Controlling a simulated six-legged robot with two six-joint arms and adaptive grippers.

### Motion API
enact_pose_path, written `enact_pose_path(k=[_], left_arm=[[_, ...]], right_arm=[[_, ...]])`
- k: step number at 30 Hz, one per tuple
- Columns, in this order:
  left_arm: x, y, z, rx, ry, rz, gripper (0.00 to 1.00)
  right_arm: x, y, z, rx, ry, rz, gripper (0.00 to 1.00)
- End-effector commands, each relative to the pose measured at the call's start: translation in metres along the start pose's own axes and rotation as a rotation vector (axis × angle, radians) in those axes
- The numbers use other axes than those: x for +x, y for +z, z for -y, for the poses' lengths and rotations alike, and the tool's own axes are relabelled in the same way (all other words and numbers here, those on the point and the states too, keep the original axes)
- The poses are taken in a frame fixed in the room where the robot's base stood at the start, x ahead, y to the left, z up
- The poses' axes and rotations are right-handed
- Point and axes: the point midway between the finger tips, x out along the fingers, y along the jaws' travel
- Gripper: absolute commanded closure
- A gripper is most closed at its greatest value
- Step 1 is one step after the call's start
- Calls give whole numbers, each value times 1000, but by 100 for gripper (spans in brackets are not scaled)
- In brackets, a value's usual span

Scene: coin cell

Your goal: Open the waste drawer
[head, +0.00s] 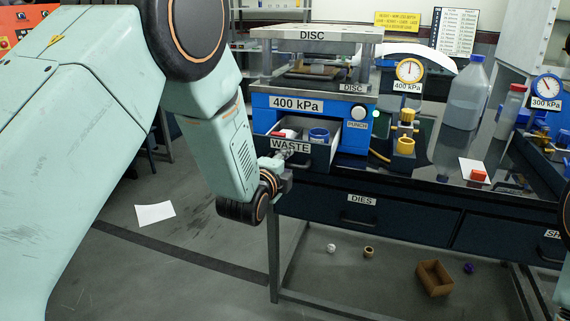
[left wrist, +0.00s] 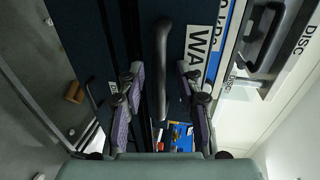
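The waste drawer (head: 320,156) sits under the blue 400 kPa press and stands pulled out, its inside showing. A blue ring (head: 319,135) and a red and white item lie in it. Its front bears the WASTE label (head: 290,146), which also shows in the left wrist view (left wrist: 194,50). My left gripper (head: 284,158) is at the drawer front. In the left wrist view its fingers (left wrist: 160,88) are apart, one on each side of a dark bar handle (left wrist: 163,50), with gaps visible. My right gripper does not show.
The DIES drawer (head: 350,212) below is shut. A bottle (head: 466,95), gauges and a red block (head: 478,175) stand on the bench to the right. A cardboard box (head: 434,278) and small items lie on the floor. Paper (head: 155,213) lies on the open floor at left.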

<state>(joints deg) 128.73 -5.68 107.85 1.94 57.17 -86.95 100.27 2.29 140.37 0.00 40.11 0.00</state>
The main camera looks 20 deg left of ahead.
Motion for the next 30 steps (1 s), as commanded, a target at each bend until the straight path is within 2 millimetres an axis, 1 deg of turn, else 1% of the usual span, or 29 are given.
enact_pose_path(k=[5,8,11,21,24,27,30], left_arm=[[-3,0,0,0,1,1,65],[-11,0,0,0,1,0,65],[-26,0,0,0,2,0,65],[-85,0,0,1,2,0,65],[-99,0,0,0,2,0,65],[-110,1,0,0,1,0,65],[-117,1,0,0,0,0,65]], right_arm=[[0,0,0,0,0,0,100],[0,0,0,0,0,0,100],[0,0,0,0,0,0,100],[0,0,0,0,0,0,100],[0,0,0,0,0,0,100],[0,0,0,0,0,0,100],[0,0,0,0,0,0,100]])
